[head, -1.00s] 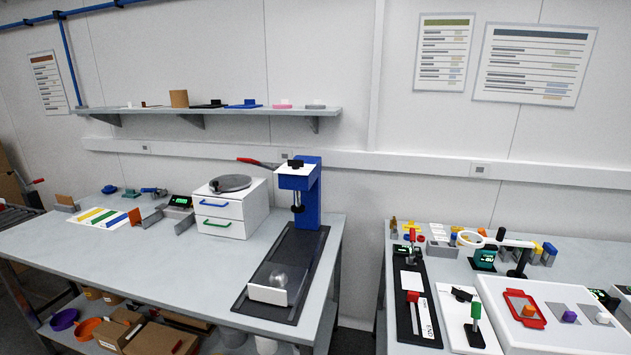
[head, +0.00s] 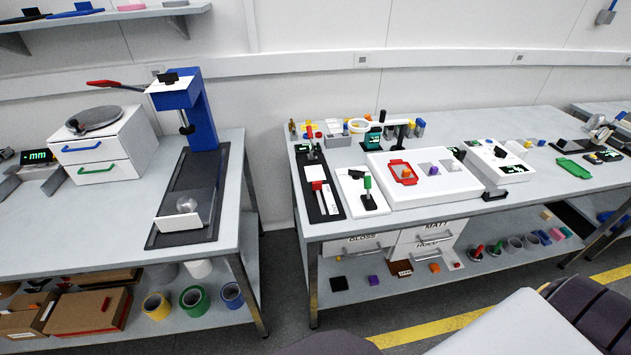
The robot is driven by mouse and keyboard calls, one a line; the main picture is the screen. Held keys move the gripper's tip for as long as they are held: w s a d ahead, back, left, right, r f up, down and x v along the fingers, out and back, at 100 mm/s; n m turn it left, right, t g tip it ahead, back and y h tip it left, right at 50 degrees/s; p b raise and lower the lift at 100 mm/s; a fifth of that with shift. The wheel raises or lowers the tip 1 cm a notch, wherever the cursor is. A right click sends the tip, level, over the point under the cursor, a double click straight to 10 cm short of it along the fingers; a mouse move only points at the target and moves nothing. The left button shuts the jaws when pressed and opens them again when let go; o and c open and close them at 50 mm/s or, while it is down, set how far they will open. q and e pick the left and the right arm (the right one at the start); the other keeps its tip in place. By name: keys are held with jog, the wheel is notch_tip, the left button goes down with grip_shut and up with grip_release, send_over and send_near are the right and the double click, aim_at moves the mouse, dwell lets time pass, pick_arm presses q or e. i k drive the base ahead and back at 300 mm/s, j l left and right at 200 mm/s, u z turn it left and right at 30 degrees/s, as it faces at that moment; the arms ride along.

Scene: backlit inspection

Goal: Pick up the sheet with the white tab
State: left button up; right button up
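The sheet with the white tab (head: 452,166) is a small grey sheet lying on the white panel (head: 400,200) on the right-hand bench. It is the rightmost of the sheets there and looks small at this distance. Left of it is a grey sheet with a purple tab (head: 433,170). Further left is a red frame (head: 393,174) with an orange tab (head: 406,172). Neither of my grippers is in view.
The right bench (head: 530,183) also carries a black strip (head: 329,207), a white plate with a green-handled tool (head: 367,184) and a white device (head: 500,160). Drawers (head: 432,238) hang below. A gap separates it from the left bench (head: 90,222).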

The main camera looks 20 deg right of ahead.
aim_at(451, 167)
jog(key=z, duration=1.85)
